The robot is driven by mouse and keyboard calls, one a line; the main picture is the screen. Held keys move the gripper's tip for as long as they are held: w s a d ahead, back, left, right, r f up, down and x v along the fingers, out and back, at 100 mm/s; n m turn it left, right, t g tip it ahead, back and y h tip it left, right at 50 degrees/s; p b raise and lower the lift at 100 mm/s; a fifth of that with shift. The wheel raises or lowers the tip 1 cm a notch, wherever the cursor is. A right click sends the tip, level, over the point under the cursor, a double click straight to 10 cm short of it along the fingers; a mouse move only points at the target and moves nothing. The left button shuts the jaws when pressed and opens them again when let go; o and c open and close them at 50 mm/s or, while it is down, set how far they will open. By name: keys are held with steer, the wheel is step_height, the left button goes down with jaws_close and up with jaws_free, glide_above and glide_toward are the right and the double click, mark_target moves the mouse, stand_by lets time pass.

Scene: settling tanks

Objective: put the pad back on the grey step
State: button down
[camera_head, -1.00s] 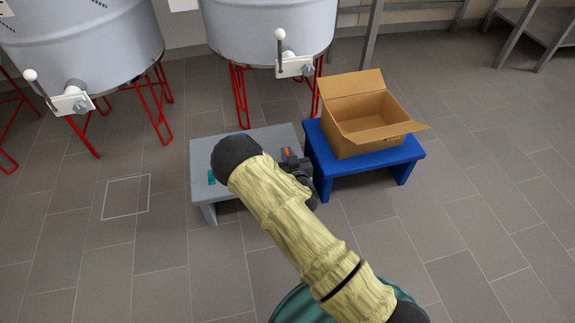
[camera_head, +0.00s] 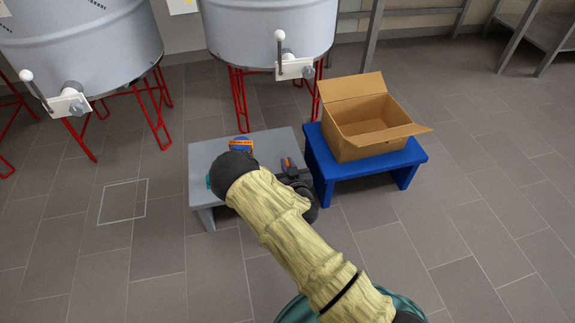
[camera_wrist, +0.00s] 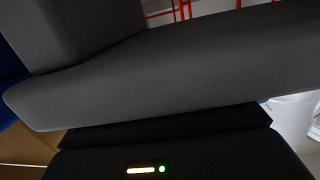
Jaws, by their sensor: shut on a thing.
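My gripper (camera_head: 292,173) is over the right part of the grey step (camera_head: 202,160), near the edge facing the blue step. It is shut on a small orange and dark piece, which I take to be the pad (camera_head: 287,163). Most of it is hidden by the gripper. Whether it touches the step I cannot tell. In the wrist view, large dark grey gripper parts (camera_wrist: 170,75) fill the picture and the pad cannot be made out.
An orange and blue item (camera_head: 241,145) lies at the grey step's back. A teal thing (camera_head: 209,182) shows at its left, partly behind my arm. A blue step (camera_head: 345,170) bearing an open cardboard box (camera_head: 372,143) stands close on the right. Tanks (camera_head: 268,28) stand behind.

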steer(key=c, duration=1.5)
jaws_free()
steer(key=shift+f, duration=0.1)
steer(key=shift+s+d+r+p, duration=0.2)
steer(key=shift+s+r+p, duration=0.1)
steer(key=shift+s+p, duration=0.2)
steer(key=p+v, duration=0.6)
steer(key=v, duration=0.5)
steer(key=shift+p, duration=0.3)
